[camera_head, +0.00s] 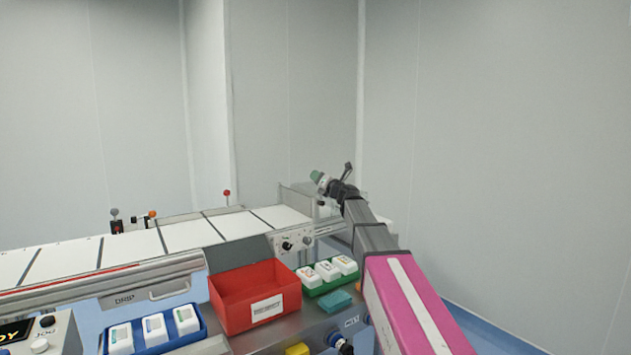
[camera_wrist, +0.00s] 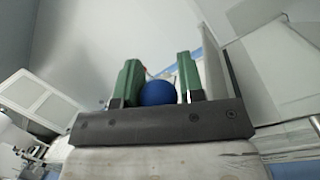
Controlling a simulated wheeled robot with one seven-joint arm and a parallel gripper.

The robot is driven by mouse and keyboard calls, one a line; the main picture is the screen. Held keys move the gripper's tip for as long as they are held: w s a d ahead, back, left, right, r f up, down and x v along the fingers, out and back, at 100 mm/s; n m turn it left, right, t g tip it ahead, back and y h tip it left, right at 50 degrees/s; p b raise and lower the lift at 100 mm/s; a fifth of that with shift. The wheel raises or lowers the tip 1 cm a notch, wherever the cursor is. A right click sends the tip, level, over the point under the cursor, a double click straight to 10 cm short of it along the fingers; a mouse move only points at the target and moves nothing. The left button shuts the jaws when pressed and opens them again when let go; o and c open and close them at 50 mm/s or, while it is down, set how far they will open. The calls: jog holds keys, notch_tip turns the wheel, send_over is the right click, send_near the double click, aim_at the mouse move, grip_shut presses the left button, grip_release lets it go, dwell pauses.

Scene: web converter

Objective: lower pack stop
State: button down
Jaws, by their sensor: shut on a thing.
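In the wrist view, a round blue knob (camera_wrist: 157,93) sits between the two green fingers of my gripper (camera_wrist: 157,75). The fingers are shut on it. In the head view, my gripper (camera_head: 317,176) is above the right end of the conveyor, and the knob is hidden there. A clear panel (camera_head: 296,199) stands at that conveyor end, below and left of my gripper. I cannot tell from these frames how the knob joins the pack stop or how high the stop is.
The white conveyor (camera_head: 190,236) runs to the left. A control box with a black dial (camera_head: 287,246) is at its right end. In front are a red bin (camera_head: 255,296), a blue tray (camera_head: 152,343) and a green tray (camera_head: 327,286) of white packs. Above is free room.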

jog(key=shift+d+f+m, duration=0.1)
jog(key=shift+f+m, duration=0.05)
jog(key=shift+m, duration=0.15)
jog(key=c, duration=0.8)
grip_release()
jog(key=shift+o, duration=0.2)
jog(key=v, duration=1)
jog(key=shift+s+d, duration=0.2)
jog(key=shift+s, duration=0.15)
